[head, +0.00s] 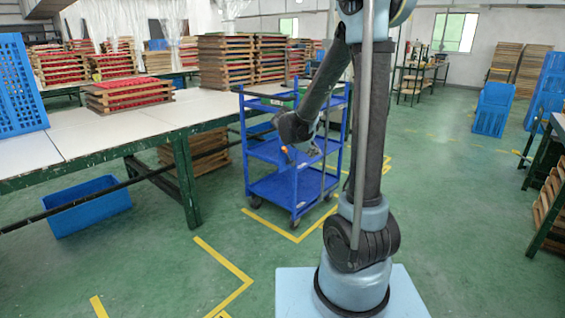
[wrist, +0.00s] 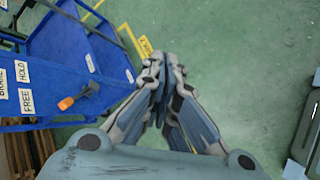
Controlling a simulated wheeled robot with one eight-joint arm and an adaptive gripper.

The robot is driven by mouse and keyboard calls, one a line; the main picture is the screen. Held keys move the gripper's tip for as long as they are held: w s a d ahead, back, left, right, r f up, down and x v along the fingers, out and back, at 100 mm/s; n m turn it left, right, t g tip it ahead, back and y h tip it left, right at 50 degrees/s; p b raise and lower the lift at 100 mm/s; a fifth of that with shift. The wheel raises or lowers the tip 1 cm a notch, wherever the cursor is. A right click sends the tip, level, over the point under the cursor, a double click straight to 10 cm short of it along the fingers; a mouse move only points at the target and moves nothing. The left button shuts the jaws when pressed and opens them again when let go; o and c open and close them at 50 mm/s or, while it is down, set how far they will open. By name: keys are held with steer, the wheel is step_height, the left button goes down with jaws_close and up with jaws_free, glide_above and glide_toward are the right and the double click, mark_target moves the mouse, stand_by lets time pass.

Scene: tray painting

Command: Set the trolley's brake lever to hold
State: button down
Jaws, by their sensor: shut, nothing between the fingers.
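The blue trolley (head: 270,188) stands beyond my base in the head view, and its deck edge (wrist: 50,124) fills the left of the wrist view. The brake lever (wrist: 88,89) is dark with an orange tip (wrist: 67,103). The tip points left, toward the FREE label (wrist: 26,100). The HOLD label (wrist: 22,72) is just above FREE, with part of a BRAKE label (wrist: 3,83) at the left edge. My gripper (wrist: 160,62) is shut and empty, right of the lever and apart from it. In the head view the gripper is small and hard to make out against the trolley.
A long white-topped table (head: 110,130) with stacked trays stands left of the trolley. A blue crate (head: 88,206) lies under it. Yellow floor tape (head: 270,226) surrounds the trolley. Green floor right of the trolley is open.

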steer(key=w+a+f+n+t+h, duration=0.1)
steer(key=w+a+f+n+t, duration=0.2)
steer(key=w+a+f+n, duration=0.3)
steer(key=w+a+f+n+t, duration=0.3)
steer(key=w+a+f+n, duration=0.4)
steer(key=a, duration=0.6)
steer(key=shift+w+a+f+h, duration=0.2)
steer(key=shift+w+f+h, duration=0.2)
steer(key=shift+w+f, duration=0.15)
steer(key=shift+w+r+x, duration=0.15)
steer(key=shift+r+x, duration=0.35)
steer(key=shift+x, duration=1.6)
steer(key=shift+w+r+x, duration=0.15)
steer(key=shift+r+x, duration=0.35)
steer(key=shift+x, duration=1.6)
steer(key=shift+w+r+x, duration=0.15)
steer(key=shift+r+x, duration=0.35)
steer(key=shift+x, duration=1.65)
